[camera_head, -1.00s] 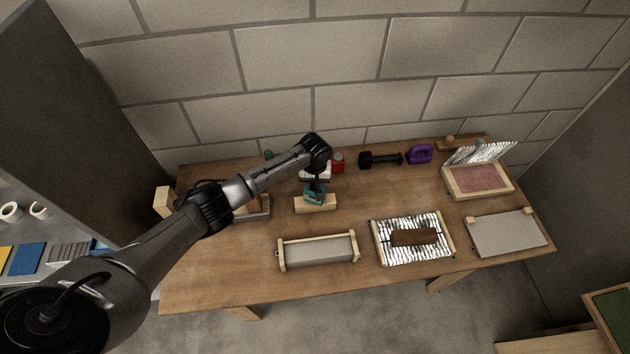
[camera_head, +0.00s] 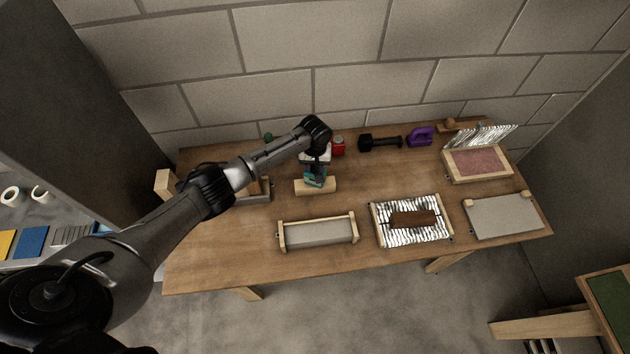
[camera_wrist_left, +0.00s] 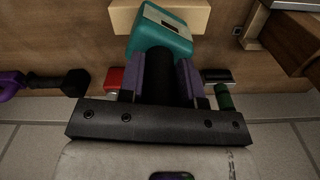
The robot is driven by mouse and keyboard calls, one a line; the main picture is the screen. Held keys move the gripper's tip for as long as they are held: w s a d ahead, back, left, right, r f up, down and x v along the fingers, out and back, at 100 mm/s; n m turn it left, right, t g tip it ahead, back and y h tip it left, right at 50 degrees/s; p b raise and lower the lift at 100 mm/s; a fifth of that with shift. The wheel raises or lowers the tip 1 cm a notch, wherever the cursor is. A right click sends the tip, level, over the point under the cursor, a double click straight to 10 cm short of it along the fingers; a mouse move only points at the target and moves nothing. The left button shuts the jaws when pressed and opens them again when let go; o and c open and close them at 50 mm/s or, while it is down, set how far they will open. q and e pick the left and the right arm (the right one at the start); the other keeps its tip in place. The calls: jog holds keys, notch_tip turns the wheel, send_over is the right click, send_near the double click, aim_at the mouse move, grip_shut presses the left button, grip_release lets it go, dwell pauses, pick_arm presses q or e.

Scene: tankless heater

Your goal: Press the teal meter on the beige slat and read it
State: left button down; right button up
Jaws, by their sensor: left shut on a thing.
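The teal meter (camera_head: 315,178) is held in my left gripper (camera_head: 317,168), over the beige slat (camera_head: 328,187) on the table. In the left wrist view the two purple fingers of the gripper (camera_wrist_left: 164,72) are shut on the meter (camera_wrist_left: 160,38), which has a pale window on its end face. The meter overlaps the slat (camera_wrist_left: 196,14) there; whether it touches or presses is hard to tell. No reading is legible. My right gripper is not in view.
Behind the slat stand a red can (camera_head: 338,146), a black dumbbell (camera_head: 380,143) and a purple object (camera_head: 420,137). In front are a wooden-ended tray (camera_head: 317,233) and a slatted rack with a brown block (camera_head: 414,219). A grey board (camera_head: 502,216) lies at right.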

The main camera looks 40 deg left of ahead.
pick_arm(q)
jog(key=shift+f+b, duration=0.3)
jog(key=shift+f, duration=0.2)
dwell(0.9)
jog(key=shift+r, duration=0.1)
dwell(0.8)
jog(key=shift+r+p, duration=0.65)
jog(key=shift+p, duration=0.15)
notch_tip(320, 180, up, 6)
jog(key=p, duration=0.6)
jog(key=shift+f, duration=0.2)
dwell(0.3)
